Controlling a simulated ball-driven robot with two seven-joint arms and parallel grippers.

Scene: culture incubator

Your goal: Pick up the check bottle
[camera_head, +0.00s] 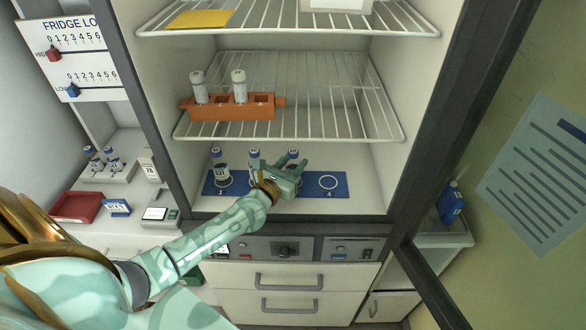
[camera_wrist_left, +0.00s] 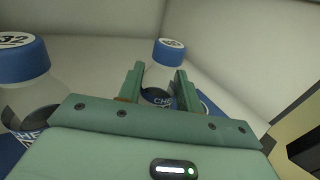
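The check bottle (camera_wrist_left: 160,72) is a clear bottle with a white-topped blue cap and a dark label whose visible letters begin "CH". In the head view its cap (camera_head: 293,153) shows just behind my left gripper (camera_head: 288,164); its lower part is hidden. In the wrist view my left gripper (camera_wrist_left: 159,88) has its fingers apart, one on each side of the bottle. I cannot tell whether they touch it. The bottle stands upright on the incubator floor. My right gripper is not in view.
A blue numbered mat (camera_head: 311,186) lies under the bottles. Another capped bottle (camera_wrist_left: 24,62) stands close at left in the wrist view. A wire shelf (camera_head: 340,115) with an orange rack (camera_head: 232,111) is above. Position 4 on the mat is empty. The open door (camera_head: 480,100) is at right.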

